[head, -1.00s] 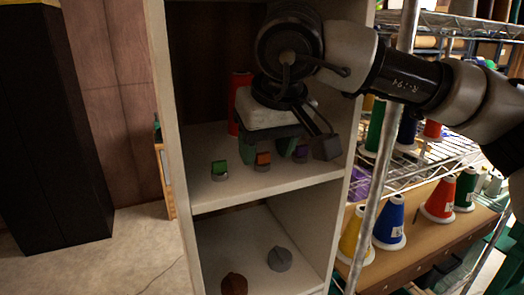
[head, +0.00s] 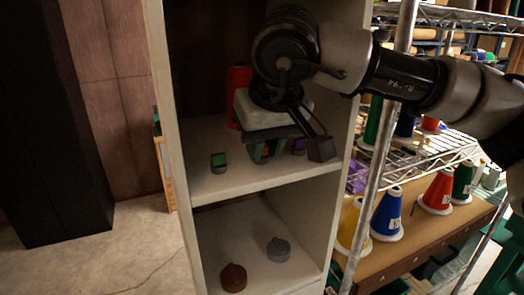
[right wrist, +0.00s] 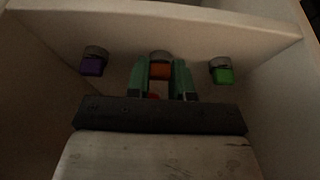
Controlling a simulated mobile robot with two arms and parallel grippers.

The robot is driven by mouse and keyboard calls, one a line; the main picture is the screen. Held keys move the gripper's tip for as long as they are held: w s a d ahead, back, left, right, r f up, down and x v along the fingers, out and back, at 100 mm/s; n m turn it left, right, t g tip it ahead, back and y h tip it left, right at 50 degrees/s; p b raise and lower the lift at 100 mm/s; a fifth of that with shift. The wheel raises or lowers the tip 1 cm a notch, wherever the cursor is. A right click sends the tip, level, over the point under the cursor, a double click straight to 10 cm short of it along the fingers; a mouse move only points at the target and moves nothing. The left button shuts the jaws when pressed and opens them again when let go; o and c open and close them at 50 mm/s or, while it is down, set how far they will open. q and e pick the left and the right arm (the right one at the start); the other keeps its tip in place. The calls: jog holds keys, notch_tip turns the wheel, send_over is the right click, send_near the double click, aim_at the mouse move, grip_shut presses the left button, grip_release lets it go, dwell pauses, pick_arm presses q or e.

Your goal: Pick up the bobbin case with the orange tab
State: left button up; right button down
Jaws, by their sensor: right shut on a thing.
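The bobbin case with the orange tab (right wrist: 160,71) is in the right wrist view, between the two green fingers of my right gripper (right wrist: 162,82). The fingers are shut on it. In the head view the right gripper (head: 262,152) is over the upper shelf, and its fingers and palm hide the orange tab. I cannot tell whether the case touches the shelf. A bobbin case with a green tab (head: 219,162) stands to the left on the shelf. One with a purple tab (head: 298,147) is to the right, partly hidden. My left gripper is not in view.
A red spool (head: 238,90) stands behind the gripper on the upper shelf (head: 240,183). Side walls of the cabinet bound the space. Brown (head: 234,278) and grey (head: 278,250) items sit on the lower shelf. A metal post (head: 383,155) and thread cones are at right.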

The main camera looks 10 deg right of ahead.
jog(key=shift+w+r+b, duration=0.1)
jog(key=shift+r+b, duration=0.5)
jog(key=shift+r, duration=0.05)
jog(key=shift+b+v, duration=0.7)
jog(key=shift+v, duration=0.25)
jog(key=s+d+b, duration=0.3)
jog(key=s+b, duration=0.3)
jog(key=s, duration=1.1)
jog(key=shift+r, duration=0.2)
jog(key=shift+d, duration=0.15)
